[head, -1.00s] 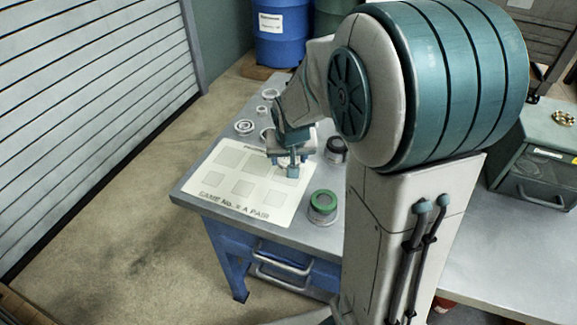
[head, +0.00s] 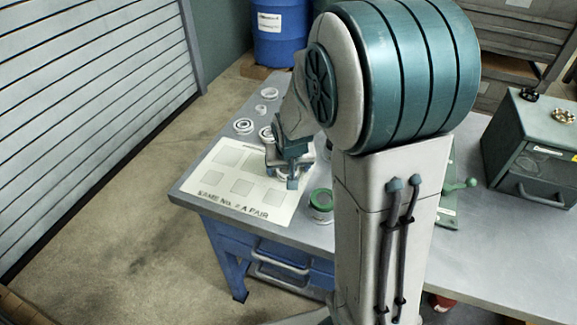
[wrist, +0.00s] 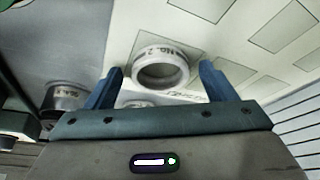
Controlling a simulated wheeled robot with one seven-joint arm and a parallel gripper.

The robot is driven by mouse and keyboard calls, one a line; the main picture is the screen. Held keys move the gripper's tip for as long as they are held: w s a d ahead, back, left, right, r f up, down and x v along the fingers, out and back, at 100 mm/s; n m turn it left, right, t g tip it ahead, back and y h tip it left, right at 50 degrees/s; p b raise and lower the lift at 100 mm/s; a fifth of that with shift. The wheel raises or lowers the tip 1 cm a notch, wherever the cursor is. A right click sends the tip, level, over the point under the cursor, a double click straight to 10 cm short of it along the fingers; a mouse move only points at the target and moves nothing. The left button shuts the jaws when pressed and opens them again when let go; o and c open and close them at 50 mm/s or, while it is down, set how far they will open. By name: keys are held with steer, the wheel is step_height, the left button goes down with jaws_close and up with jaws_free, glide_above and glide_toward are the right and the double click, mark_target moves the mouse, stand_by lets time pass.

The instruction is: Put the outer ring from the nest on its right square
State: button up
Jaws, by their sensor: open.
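A pale ring (wrist: 163,53) marked "No. 2" shows between and just beyond the fingertips in the wrist view, over the white mat. The gap to each finger looks clear. My gripper (wrist: 162,67) is open, with one blue finger to each side of the ring. In the head view my gripper (head: 291,182) is over the right side of the mat (head: 240,205), and my arm hides much of what lies under it. The mat has several outlined squares.
Pale rings (head: 243,126) stand on the table's back left. A green-topped round part (head: 321,200) stands right of the mat. A dark labelled cup (wrist: 62,97) is left in the wrist view. A green drawer box (head: 535,150) stands far right. The mat's left squares are clear.

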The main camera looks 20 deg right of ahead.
steer(key=shift+r, duration=0.1)
steer(key=shift+r, duration=0.2)
steer(key=d+p+v, duration=0.1)
steer(key=v, duration=1.1)
steer(key=s+n+g, duration=0.1)
steer(key=s, duration=1.4)
steer(key=shift+a+g+y, duration=0.2)
steer(key=shift+g+y, duration=0.1)
steer(key=shift+g, duration=0.1)
